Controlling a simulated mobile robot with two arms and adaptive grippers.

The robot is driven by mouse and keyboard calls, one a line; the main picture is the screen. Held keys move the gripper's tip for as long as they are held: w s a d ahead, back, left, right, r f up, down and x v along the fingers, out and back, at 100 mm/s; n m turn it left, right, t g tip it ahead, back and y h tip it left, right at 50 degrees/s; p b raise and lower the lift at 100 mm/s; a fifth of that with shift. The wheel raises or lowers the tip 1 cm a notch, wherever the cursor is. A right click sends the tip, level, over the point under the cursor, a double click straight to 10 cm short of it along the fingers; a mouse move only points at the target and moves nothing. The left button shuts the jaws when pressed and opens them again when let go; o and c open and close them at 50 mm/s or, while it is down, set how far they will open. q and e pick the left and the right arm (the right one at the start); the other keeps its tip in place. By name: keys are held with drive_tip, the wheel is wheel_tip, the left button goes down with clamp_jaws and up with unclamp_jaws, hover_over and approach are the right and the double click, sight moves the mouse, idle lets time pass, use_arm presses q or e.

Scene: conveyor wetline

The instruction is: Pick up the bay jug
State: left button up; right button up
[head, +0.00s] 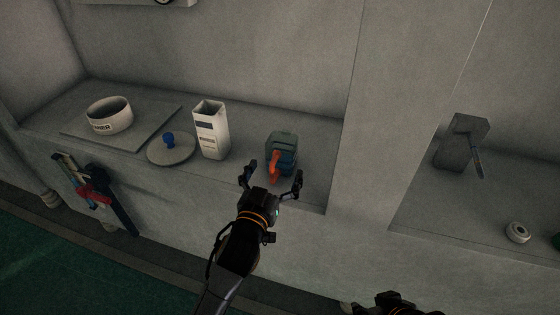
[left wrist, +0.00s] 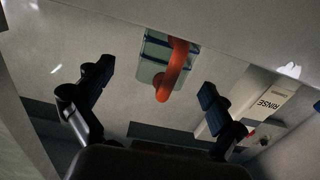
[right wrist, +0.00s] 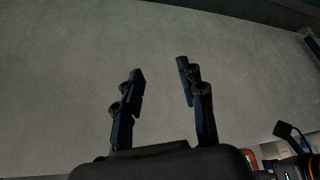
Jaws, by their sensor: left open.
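The bay jug is a grey-blue container (head: 287,141) with an orange handle, standing on the ledge in the head view. In the left wrist view the jug (left wrist: 153,55) shows beyond the fingertips, its orange handle towards me. My left gripper (head: 272,173) is open just in front of the jug, with a finger to either side of the handle's line; it seems not to touch it. It also shows in the left wrist view (left wrist: 155,78). My right gripper (right wrist: 160,70) is open and empty, facing a bare grey surface; only part of that arm shows at the head view's bottom edge.
A white carton (head: 211,135) stands left of the jug, then a round lid (head: 172,151) with a blue knob and a white ring-shaped vessel (head: 108,117). A wall pillar (head: 385,120) rises right of the jug. Tools (head: 92,187) hang on the ledge's front at left.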

sight(279, 157)
use_arm(q)
drive_tip(key=x, duration=0.1)
drive_tip(key=b+x, duration=0.1)
drive_tip(key=x, duration=0.3)
drive_tip(key=shift+a+f, duration=0.3)
drive_tip(key=shift+a, duration=0.05)
drive_tip(key=shift+w, duration=0.15)
drive_tip(key=shift+r, duration=0.1)
drive_tip(key=c, duration=1.4)
drive_tip(key=shift+o, duration=0.2)
use_arm(e)
drive_tip(key=w+a+r+t+y, duration=0.1)
drive_tip(key=w+a+r+t, duration=0.1)
drive_tip(key=w, duration=0.4)
drive_tip(key=shift+w+a+r+t, duration=0.15)
drive_tip(key=shift+w+r+t, duration=0.15)
drive_tip(key=shift+r+t, duration=0.6)
use_arm(q)
drive_tip(key=shift+r, duration=0.15)
use_arm(e)
drive_tip(key=shift+s+f, duration=0.1)
